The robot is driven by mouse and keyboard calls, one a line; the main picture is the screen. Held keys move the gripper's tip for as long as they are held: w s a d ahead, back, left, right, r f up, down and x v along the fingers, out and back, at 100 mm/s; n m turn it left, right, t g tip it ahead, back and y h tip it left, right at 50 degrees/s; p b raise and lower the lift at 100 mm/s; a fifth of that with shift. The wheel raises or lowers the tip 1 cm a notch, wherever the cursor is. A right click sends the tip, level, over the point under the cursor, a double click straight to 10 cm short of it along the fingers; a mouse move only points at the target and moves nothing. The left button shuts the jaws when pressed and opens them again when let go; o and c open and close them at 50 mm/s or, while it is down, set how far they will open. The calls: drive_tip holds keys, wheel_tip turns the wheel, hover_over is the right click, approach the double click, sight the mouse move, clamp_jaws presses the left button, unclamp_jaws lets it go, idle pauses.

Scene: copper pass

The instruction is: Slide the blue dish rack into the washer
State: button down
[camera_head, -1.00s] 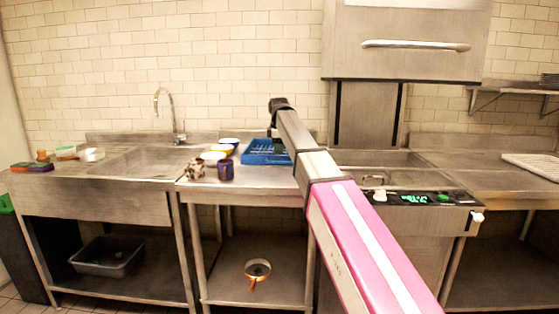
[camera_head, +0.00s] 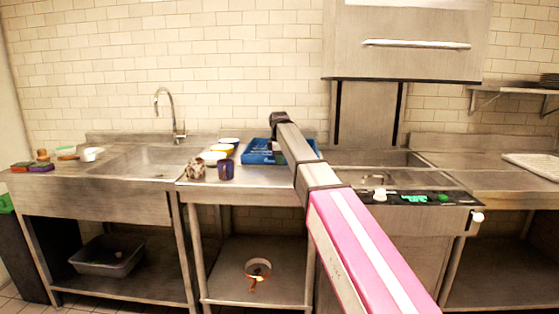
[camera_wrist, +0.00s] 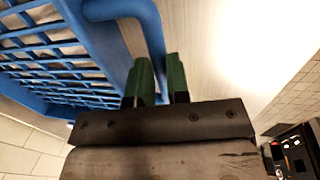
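The blue dish rack (camera_head: 257,156) sits on the metal counter left of the washer, partly hidden behind my arm. In the wrist view, its lattice (camera_wrist: 50,60) fills the upper left and its curved rim bar (camera_wrist: 148,30) runs between my green fingertips. My gripper (camera_wrist: 160,78) appears closed on that bar, with the fingers close on both sides. In the head view the fingertips are hard to make out at the rack. The washer has its hood (camera_head: 400,55) raised, with an open bed (camera_head: 385,160) below, right of the rack.
Bowls (camera_head: 212,157), a patterned cup (camera_head: 197,169) and a dark blue mug (camera_head: 226,170) stand just left of the rack. A sink (camera_head: 150,162) lies farther left. The washer's control panel (camera_head: 420,197) is at its front edge. The right counter (camera_head: 475,175) is mostly clear.

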drive_tip(key=s+d, duration=0.1)
drive_tip(key=d, duration=4.6)
drive_tip(key=shift+s+d, duration=0.25)
drive_tip(key=shift+s, duration=0.1)
drive_tip(key=c, duration=1.1)
unclamp_jaws()
wheel_tip(320, 180, up, 11)
drive_tip(key=s, duration=0.2)
drive_tip(key=shift+f, duration=0.2)
